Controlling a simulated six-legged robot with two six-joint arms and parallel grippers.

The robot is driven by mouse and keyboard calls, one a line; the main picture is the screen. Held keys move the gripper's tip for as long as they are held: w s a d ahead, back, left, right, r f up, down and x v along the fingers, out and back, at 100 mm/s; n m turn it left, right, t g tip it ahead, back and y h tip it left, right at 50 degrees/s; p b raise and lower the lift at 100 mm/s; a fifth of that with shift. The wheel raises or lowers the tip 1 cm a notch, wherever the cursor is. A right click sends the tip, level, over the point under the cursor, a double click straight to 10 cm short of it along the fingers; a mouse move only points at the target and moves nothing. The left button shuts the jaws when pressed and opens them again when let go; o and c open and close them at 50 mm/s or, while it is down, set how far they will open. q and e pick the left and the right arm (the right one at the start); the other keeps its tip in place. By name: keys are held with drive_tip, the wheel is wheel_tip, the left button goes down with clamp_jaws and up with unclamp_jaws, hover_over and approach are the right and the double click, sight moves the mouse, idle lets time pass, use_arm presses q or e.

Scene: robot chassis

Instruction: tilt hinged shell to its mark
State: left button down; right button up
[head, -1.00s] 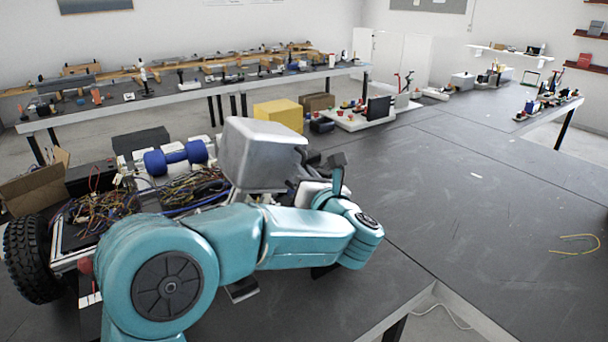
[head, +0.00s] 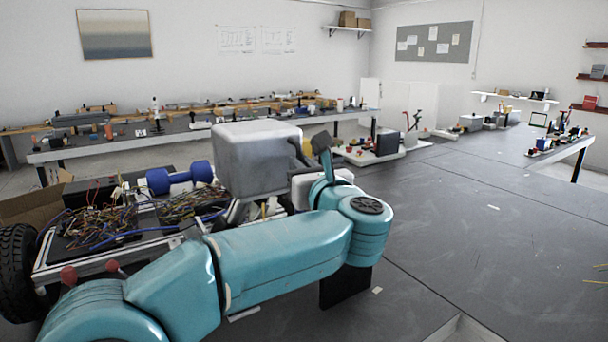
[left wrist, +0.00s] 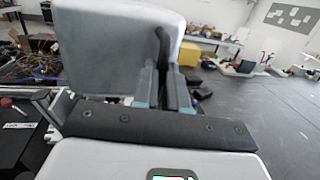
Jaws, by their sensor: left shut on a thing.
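The hinged shell (head: 250,165) is a silver-grey, rounded box-like cover standing raised at the right end of the open robot chassis (head: 75,262). It also shows large in the left wrist view (left wrist: 110,50). My left gripper (head: 308,152) is at the shell's right edge, its dark fingers shut on it. In the left wrist view the fingers (left wrist: 172,88) meet close together against the shell's right side. My teal left arm hides the lower right of the chassis and the hinge. I cannot make out the mark. My right gripper is in neither view.
Loose wires (head: 95,220) and a blue dumbbell-shaped part (head: 180,177) lie on the chassis left of the shell. A black wheel (head: 17,272) is at the far left. The dark table (head: 470,230) is mostly clear to the right. Parts-covered benches stand behind.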

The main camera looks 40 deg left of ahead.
use_arm(q)
drive_tip(key=c, duration=1.2)
unclamp_jaws()
drive_tip(key=shift+a, duration=0.1)
drive_tip(key=shift+o, duration=0.2)
drive_tip(key=b+v, duration=0.3)
drive_tip(key=v, duration=1.3)
drive_tip(key=shift+d, duration=0.2)
